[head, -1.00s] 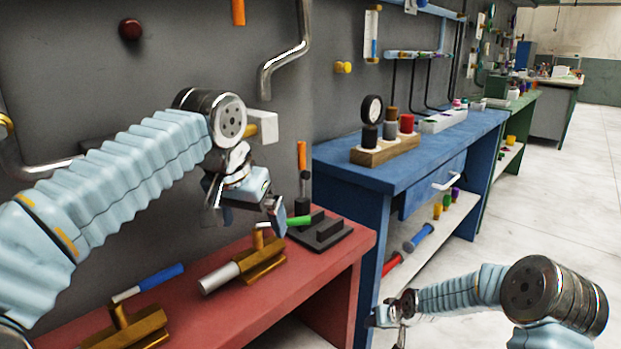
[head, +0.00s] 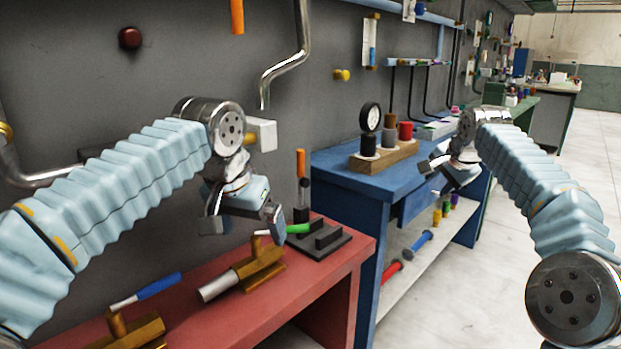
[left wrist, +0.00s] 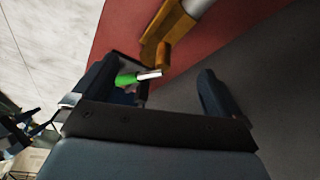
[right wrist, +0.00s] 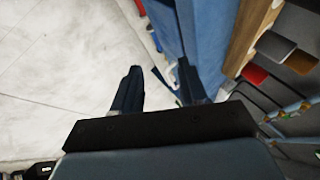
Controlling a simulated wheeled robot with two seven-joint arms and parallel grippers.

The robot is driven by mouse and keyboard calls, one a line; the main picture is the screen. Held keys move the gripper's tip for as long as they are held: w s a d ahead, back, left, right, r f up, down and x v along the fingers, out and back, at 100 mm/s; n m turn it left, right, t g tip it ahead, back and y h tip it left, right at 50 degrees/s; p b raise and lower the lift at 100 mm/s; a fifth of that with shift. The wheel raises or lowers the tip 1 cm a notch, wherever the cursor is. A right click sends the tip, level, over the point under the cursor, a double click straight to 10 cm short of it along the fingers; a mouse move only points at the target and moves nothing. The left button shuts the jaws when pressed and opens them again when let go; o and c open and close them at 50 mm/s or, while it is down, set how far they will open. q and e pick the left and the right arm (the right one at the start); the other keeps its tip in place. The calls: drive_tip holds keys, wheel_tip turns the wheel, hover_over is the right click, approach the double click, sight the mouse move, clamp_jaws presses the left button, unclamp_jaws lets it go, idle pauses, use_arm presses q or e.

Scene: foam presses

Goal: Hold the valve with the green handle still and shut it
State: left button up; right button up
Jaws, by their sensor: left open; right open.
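The valve with the green handle (head: 298,229) has a brass body (head: 262,270) with a pale pipe end and lies on the red bench. In the left wrist view its green handle (left wrist: 126,79) and brass body (left wrist: 165,28) show past the jaws. My left gripper (head: 243,222) is open and empty, above and just left of the handle; I cannot tell whether it touches it. My right gripper (head: 432,180) is open and empty, in front of the blue bench, well to the right of the valve. In the right wrist view its open jaws (right wrist: 160,85) hold nothing.
A second brass valve with a blue handle (head: 158,286) lies at the front left of the red bench (head: 210,325). A black stepped block (head: 322,240) stands behind the green handle. The blue bench (head: 345,170) carries a wooden block with coloured cylinders. Open floor lies to the right.

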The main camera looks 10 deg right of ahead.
sight(261, 252)
use_arm(q)
drive_tip(key=shift+f, duration=0.25)
drive_tip(key=x, duration=0.7)
use_arm(e)
drive_tip(key=s+a+r+m+g+y, duration=0.1)
drive_tip(key=s+a+r+m, duration=0.1)
drive_tip(key=a, duration=0.9)
drive_tip(key=s+a+r+m+g+y, duration=0.1)
drive_tip(key=s+a+m, duration=0.4)
drive_tip(key=a, duration=0.6)
drive_tip(key=s+a+r+m+g+y, duration=0.2)
drive_tip(key=a+m, duration=0.4)
drive_tip(key=a, duration=0.4)
wheel_tip(261, 252, up, 3)
drive_tip(key=shift+s+a+f+g, duration=0.2)
drive_tip(key=shift+s+a+g, duration=0.3)
drive_tip(key=shift+s, duration=0.75)
use_arm(q)
drive_tip(key=shift+c, duration=0.5)
use_arm(e)
drive_tip(key=shift+d, duration=0.1)
use_arm(q)
drive_tip(key=c, duration=1.7)
drive_tip(key=shift+o, duration=0.2)
